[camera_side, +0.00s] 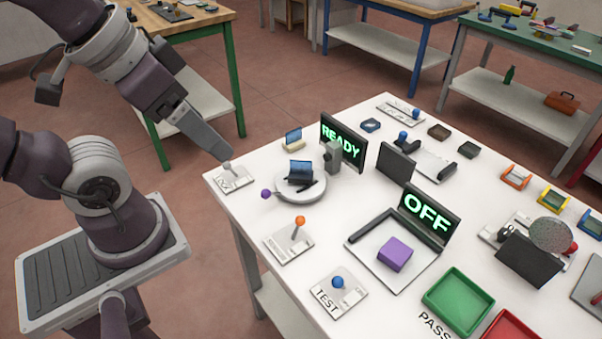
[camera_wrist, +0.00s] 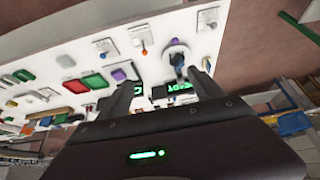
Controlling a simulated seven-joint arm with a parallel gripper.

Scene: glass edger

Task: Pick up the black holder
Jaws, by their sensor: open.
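Two small dark frames lie at the back of the white table in the side view: a black one (camera_side: 468,150) and a browner one (camera_side: 438,131). The black one looks like the black holder, and nothing lies in it. Another dark holder (camera_side: 301,179) with a blue pane stands on the round turntable. My gripper (camera_side: 226,154) is at the table's left corner, above a small lever plate and well away from the frames. In the wrist view my gripper (camera_wrist: 162,78) has its fingers apart with nothing held. I cannot pick out the black frame there.
A READY screen (camera_side: 342,143) and a dark upright panel (camera_side: 396,161) stand between my gripper and the dark frames. Orange (camera_side: 516,176) and yellow (camera_side: 553,200) holders lie to the right. A purple block (camera_side: 395,253) and green tray (camera_side: 458,301) are nearer the front.

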